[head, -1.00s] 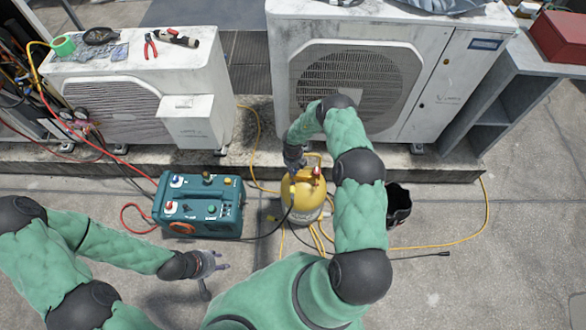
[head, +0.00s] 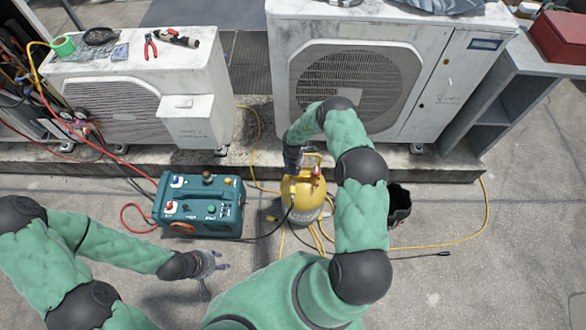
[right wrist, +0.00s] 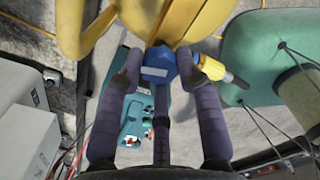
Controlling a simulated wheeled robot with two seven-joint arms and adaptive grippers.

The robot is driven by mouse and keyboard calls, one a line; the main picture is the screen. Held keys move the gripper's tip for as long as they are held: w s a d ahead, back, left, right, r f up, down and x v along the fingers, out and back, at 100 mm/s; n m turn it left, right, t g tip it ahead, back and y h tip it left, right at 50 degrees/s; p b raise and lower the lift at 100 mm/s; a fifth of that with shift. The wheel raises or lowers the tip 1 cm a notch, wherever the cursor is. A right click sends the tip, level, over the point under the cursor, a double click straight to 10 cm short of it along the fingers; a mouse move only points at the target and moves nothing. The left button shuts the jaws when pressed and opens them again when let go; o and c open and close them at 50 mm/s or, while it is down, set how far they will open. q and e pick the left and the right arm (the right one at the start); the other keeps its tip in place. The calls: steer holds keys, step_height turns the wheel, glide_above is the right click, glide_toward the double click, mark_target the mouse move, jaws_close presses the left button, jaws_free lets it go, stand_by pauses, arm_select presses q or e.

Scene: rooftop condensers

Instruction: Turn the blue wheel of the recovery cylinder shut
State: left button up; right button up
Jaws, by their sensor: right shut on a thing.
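The yellow recovery cylinder (head: 303,190) stands upright on the ground in the middle of the head view, with a red fitting on its top. In the right wrist view its yellow collar (right wrist: 205,20) fills the top. The blue wheel (right wrist: 158,65) sits between my right gripper's fingers (right wrist: 163,75), which are shut on it.
The teal recovery machine (head: 200,205) stands left of the cylinder, with a dark hose running towards the cylinder. A black bucket (head: 399,205) is at its right. Yellow hoses (head: 440,245) lie on the ground. Two white condensers (head: 440,70) stand behind on a ledge.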

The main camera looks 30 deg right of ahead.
steer(key=shift+m, duration=1.1)
steer(key=o, duration=1.1)
steer(key=shift+o, duration=0.2)
step_height(320, 180, up, 12)
